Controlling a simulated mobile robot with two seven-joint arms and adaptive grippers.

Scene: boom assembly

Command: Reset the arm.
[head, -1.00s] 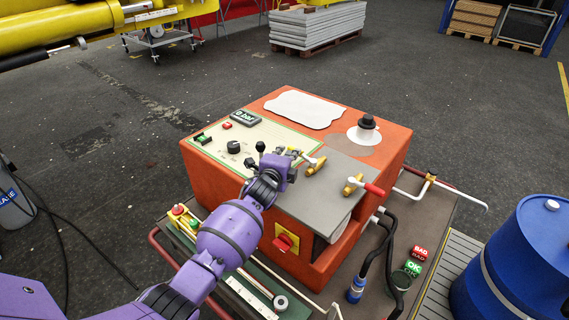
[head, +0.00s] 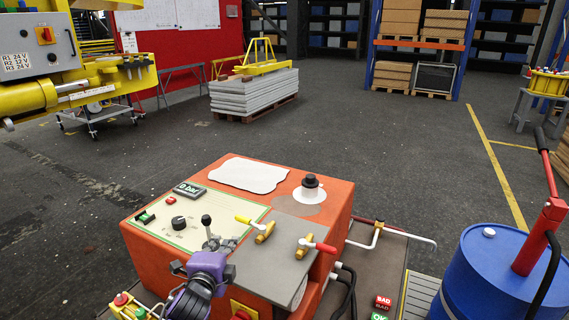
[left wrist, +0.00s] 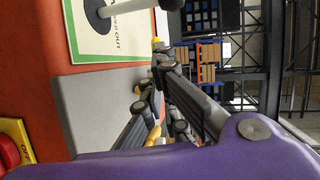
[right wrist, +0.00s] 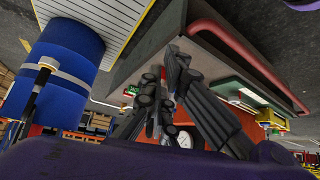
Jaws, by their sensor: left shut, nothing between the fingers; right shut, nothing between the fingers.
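My left gripper (head: 220,243) is over the front part of the orange control box (head: 335,205), close to a black-knobbed lever (head: 206,220). Its fingers are together and hold nothing. They also show dark and closed in the left wrist view (left wrist: 155,85), beside the box's grey plate (left wrist: 95,95). A brass valve with a yellow handle (head: 243,219) lies just right of the fingers, apart from them. A second valve has a red handle (head: 325,248). My right gripper (right wrist: 160,90) shows only in its own wrist view, shut and empty, near the cart.
A blue drum (head: 500,270) with a red pump (head: 545,225) stands at the right. Pipes and hoses (head: 345,285) run along the box's right side. Yellow machinery (head: 105,85) is at the back left. The floor (head: 400,150) behind the box is open.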

